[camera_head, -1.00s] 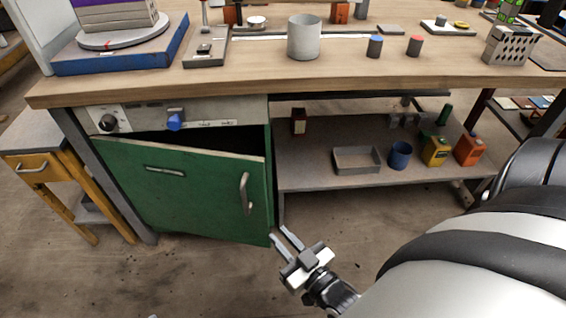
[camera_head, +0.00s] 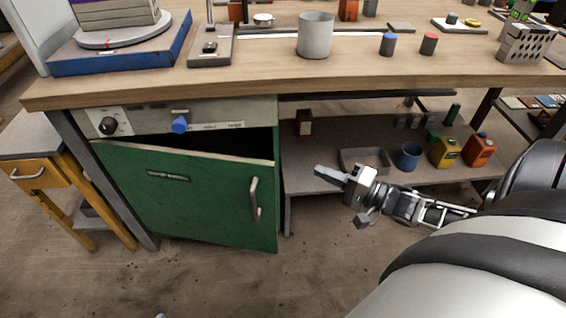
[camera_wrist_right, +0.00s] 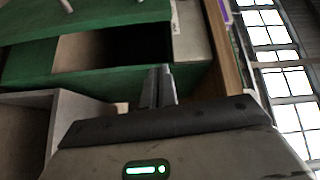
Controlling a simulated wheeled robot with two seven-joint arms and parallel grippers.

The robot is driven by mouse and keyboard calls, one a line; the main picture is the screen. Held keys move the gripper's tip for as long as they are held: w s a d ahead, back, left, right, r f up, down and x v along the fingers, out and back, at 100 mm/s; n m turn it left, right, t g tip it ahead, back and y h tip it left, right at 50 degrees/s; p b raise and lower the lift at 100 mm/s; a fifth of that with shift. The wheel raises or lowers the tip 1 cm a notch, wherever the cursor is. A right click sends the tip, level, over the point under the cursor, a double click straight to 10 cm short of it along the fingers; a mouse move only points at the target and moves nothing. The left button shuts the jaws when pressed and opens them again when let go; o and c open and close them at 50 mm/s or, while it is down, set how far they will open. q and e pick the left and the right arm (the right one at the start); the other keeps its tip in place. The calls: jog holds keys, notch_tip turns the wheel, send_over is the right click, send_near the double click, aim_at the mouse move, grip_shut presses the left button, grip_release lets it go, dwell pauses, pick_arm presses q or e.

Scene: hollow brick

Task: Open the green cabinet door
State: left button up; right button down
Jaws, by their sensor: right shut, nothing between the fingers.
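The green cabinet door (camera_head: 190,200) sits under the left part of the workbench and stands ajar, with a dark gap along its top edge. It has a vertical metal handle (camera_head: 255,199) near its right edge and a small horizontal plate at upper left. My right gripper (camera_head: 320,172) is shut and empty, to the right of the door and apart from the handle, in front of the lower shelf. In the right wrist view its closed fingers (camera_wrist_right: 158,86) point toward green cabinet panels and the dark opening (camera_wrist_right: 135,45). My left gripper is not visible.
The wooden bench top (camera_head: 260,78) overhangs the cabinet. A control panel with a blue knob (camera_head: 180,124) is above the door. The lower shelf (camera_head: 320,180) at right holds a tray and several containers. A yellow-framed side table (camera_head: 60,180) stands left. The floor in front is clear.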

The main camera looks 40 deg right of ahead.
jog(key=w+a+m+b, duration=0.1)
jog(key=w+a+b, duration=0.2)
jog(key=w, duration=0.7)
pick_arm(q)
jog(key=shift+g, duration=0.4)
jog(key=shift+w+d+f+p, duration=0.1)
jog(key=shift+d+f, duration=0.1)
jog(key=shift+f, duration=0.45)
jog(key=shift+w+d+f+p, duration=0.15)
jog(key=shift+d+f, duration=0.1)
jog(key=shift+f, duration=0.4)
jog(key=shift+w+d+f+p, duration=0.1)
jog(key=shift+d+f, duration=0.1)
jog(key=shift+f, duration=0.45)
pick_arm(e)
jog(key=shift+y, duration=0.3)
jog(key=shift+s+a+r, duration=0.25)
jog(key=shift+s+a, duration=0.5)
jog(key=shift+a, duration=0.05)
jog(key=shift+s+a+r, duration=0.2)
jog(key=shift+s+a, duration=0.5)
jog(key=shift+a, duration=0.1)
